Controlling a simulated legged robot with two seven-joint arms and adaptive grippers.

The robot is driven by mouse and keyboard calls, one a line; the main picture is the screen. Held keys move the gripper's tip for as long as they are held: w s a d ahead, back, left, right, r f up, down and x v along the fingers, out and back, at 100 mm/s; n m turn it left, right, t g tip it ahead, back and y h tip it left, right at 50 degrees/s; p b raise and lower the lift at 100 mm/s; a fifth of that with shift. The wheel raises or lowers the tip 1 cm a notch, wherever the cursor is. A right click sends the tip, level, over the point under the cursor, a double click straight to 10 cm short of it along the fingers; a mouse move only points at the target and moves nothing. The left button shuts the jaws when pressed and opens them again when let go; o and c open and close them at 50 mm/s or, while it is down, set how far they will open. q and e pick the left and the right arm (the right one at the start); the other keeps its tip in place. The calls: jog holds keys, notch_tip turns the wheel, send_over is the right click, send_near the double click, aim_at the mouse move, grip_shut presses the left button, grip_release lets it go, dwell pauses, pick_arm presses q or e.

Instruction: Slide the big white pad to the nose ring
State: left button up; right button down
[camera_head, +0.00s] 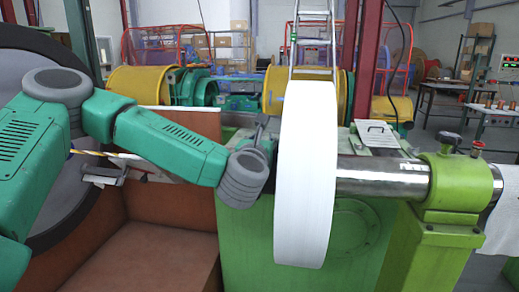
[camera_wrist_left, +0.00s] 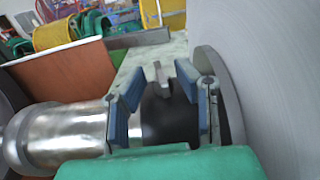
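The big white pad (camera_head: 305,175) is a thick upright disc around the polished steel shaft (camera_head: 383,177). In the left wrist view the pad's pale face (camera_wrist_left: 282,75) fills the right side. My left gripper (camera_head: 262,135) is just left of the pad, partly hidden by its own wrist. In the wrist view the left gripper's blue-padded fingers (camera_wrist_left: 162,82) are apart with nothing gripped, close to the pad's grey rim (camera_wrist_left: 221,90). A shiny steel cylinder (camera_wrist_left: 65,138) lies left of the fingers. I cannot tell which part is the nose ring. My right gripper is out of view.
A green clamp stand (camera_head: 447,187) holds the shaft at the right. A brown-walled trough (camera_head: 150,235) lies below my left arm, and a large dark-rimmed grey disc (camera_head: 75,195) stands at the left. A ladder (camera_head: 311,45) and yellow drums (camera_head: 135,80) are behind.

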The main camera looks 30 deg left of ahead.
pick_arm(q)
jog(key=v, duration=0.9)
jog(key=shift+s+d, duration=0.2)
jog(key=shift+d, duration=0.25)
jog(key=shift+s+a, duration=0.1)
